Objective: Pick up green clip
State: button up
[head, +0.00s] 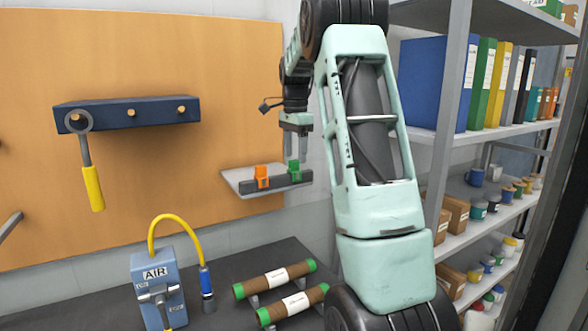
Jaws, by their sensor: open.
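The green clip (294,169) sits on the right part of a dark bar on a small wall shelf (236,179). An orange clip (262,177) sits to its left on the same bar. My gripper (298,158) points down at the green clip, with its fingers close to the clip's upper part. It is open. The view is too small to tell whether the fingers touch the clip or stand around it.
A blue peg rack (130,113) holds a yellow-handled wrench (92,185). Below stand a blue AIR box (156,275) and two green-capped rolls (284,277) on a dark bench. Shelves with binders (487,83) and jars stand right.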

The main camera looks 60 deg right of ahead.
aim_at(294, 170)
jog(key=shift+a+f+p, duration=0.15)
jog(key=shift+f+p, duration=0.85)
jog(key=shift+f, duration=1.75)
jog(key=c, duration=1.1)
